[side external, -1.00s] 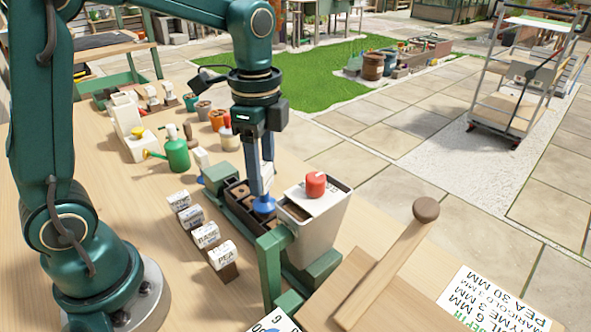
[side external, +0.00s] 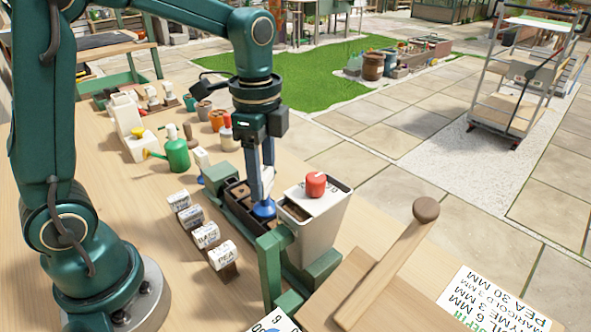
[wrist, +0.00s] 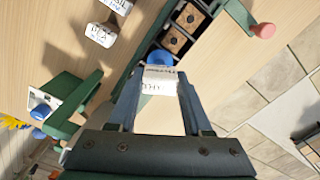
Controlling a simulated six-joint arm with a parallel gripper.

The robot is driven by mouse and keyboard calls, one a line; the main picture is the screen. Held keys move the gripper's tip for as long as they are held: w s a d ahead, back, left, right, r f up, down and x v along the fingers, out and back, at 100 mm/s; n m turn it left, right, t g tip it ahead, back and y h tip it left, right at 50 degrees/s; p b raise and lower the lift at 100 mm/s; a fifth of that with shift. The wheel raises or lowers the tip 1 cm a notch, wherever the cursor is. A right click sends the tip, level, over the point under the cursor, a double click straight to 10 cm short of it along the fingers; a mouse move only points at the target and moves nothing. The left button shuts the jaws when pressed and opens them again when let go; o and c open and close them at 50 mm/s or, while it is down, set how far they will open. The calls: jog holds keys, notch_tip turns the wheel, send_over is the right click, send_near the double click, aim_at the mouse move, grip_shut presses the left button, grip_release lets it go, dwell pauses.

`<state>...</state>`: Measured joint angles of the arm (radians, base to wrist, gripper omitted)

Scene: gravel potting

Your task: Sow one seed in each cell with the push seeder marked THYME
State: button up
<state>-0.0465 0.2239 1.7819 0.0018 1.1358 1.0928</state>
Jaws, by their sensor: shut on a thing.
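My gripper (side external: 267,178) is shut on a white push seeder with a blue tip (side external: 263,209). In the wrist view the seeder (wrist: 158,80) is between my fingers (wrist: 158,90), and its label seems to start with "TH"; the rest is hard to read. The seeder points down over the dark cell tray (side external: 229,201), towards its near end. Brown, soil-filled cells (wrist: 173,40) show in the wrist view, some with a dark hole. My gripper and the seeder hide the cell under the tip; I cannot tell whether the tip touches it.
A pale bin (side external: 323,225) with a red-topped thing (side external: 316,184) stands close right of the seeder. A green frame (side external: 270,262) stands in front. Labelled blocks, including PEA (side external: 222,255), line the left. A green watering can (side external: 177,153) stands behind.

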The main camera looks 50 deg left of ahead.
jog(key=shift+f, duration=0.2)
dwell(0.6)
jog(key=shift+r, duration=1.5)
jog(key=shift+a+f, duration=0.3)
jog(key=shift+a, duration=0.35)
jog(key=shift+a+f, duration=0.25)
jog(key=shift+a, duration=0.35)
jog(key=shift+a+f, duration=0.3)
jog(key=shift+a, duration=0.35)
jog(key=shift+f, duration=0.65)
